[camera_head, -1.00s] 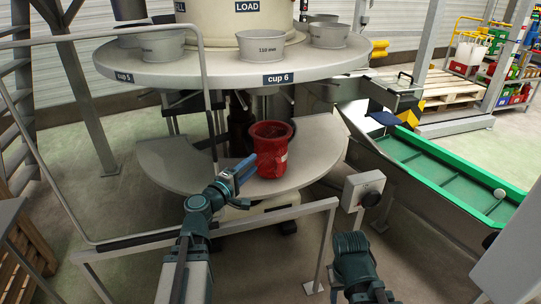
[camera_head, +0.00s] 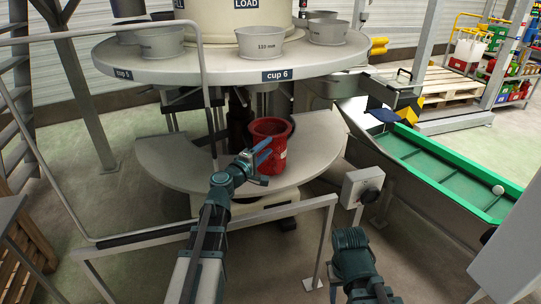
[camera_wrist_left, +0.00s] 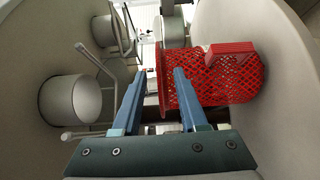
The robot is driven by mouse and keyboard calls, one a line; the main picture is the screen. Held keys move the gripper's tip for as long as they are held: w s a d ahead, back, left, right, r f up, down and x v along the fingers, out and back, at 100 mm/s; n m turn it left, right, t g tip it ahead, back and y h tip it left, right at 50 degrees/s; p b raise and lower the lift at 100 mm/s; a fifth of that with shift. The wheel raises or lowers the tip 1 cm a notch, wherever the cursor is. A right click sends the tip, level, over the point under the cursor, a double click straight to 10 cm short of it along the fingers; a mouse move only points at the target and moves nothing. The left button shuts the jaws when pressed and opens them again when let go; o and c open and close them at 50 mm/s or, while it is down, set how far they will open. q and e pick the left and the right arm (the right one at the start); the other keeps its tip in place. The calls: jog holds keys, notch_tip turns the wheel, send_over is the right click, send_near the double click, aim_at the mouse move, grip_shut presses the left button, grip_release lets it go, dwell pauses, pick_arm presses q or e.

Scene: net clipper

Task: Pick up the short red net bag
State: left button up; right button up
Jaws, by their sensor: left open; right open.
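The short red net bag (camera_head: 283,158) stands on the grey lower shelf (camera_head: 185,173), below the cup 6 label. In the left wrist view the bag (camera_wrist_left: 222,80) shows its open mesh and a red tag. My left gripper (camera_head: 262,158) is at the bag's near left side. Its two blue fingers (camera_wrist_left: 155,85) are apart, and the right finger overlaps the bag in the wrist view. I cannot tell whether it touches.
The round table with cups (camera_head: 215,73) hangs above the shelf. A metal rail (camera_head: 270,214) runs in front, with a grey switch box (camera_head: 362,186) on its post. A green conveyor (camera_head: 440,170) slopes away at the right. The shelf is bare left of the bag.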

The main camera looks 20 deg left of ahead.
aim_at(276, 138)
pick_arm(q)
jog(key=x, duration=0.4)
jog(key=shift+w+r, duration=0.15)
jog(key=shift+w, duration=0.2)
jog(key=shift+s, duration=0.1)
grip_shut()
dwell(0.9)
